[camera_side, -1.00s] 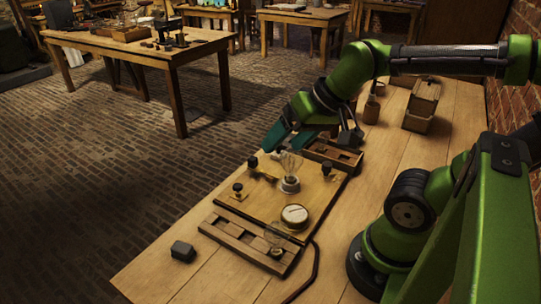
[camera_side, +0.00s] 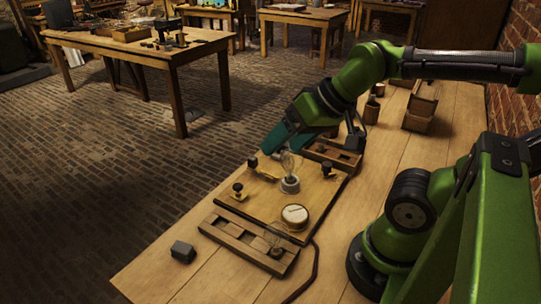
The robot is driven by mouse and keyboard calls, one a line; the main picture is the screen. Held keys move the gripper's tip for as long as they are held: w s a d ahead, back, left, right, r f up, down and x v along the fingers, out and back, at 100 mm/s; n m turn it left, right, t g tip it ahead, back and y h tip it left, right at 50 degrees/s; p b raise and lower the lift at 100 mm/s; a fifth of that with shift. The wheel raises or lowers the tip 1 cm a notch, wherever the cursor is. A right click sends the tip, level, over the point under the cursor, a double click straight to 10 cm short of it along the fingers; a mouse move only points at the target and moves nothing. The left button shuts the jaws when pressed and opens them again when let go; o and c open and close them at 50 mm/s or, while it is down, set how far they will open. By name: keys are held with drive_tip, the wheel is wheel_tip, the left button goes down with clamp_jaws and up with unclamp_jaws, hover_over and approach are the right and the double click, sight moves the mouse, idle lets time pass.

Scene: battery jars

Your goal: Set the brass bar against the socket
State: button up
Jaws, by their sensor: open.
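The lamp socket (camera_side: 289,187) is a pale round base with a clear glass bulb (camera_side: 291,165) upright in it, on the wooden board (camera_side: 262,200). A small brass-coloured strip (camera_side: 268,175), which looks like the brass bar, lies flat by the far left black terminal (camera_side: 253,163), left of the socket. I cannot tell whether its end touches the socket. My gripper (camera_side: 268,149) has teal jaws and is open, tilted down just above and behind the strip and the bulb. The fingertips are small and partly overlap the board's far edge, so their exact gap is unclear.
More black terminals (camera_side: 238,188) (camera_side: 327,168) and a round white-faced meter (camera_side: 295,214) stand on the board. Wooden trays lie in front (camera_side: 240,240) and behind (camera_side: 335,155). A dark block (camera_side: 183,251) sits at front left. The bench's front is mostly clear.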

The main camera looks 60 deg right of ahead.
drive_tip(key=shift+c, duration=1.2)
drive_tip(key=shift+w+d+f+m+g, duration=0.3)
drive_tip(key=shift+w+d+f+g, duration=0.15)
drive_tip(key=shift+w+f, duration=0.25)
drive_tip(key=shift+c, duration=1)
drive_tip(key=n+g+h, duration=0.2)
drive_tip(key=n+g, duration=0.3)
drive_tip(key=g, duration=0.1)
hover_over(253, 158)
drive_tip(key=shift+f, duration=1.15)
wheel_tip(253, 158, down, 16)
drive_tip(key=shift+r, duration=0.1)
drive_tip(key=shift+c, duration=0.3)
clamp_jaws()
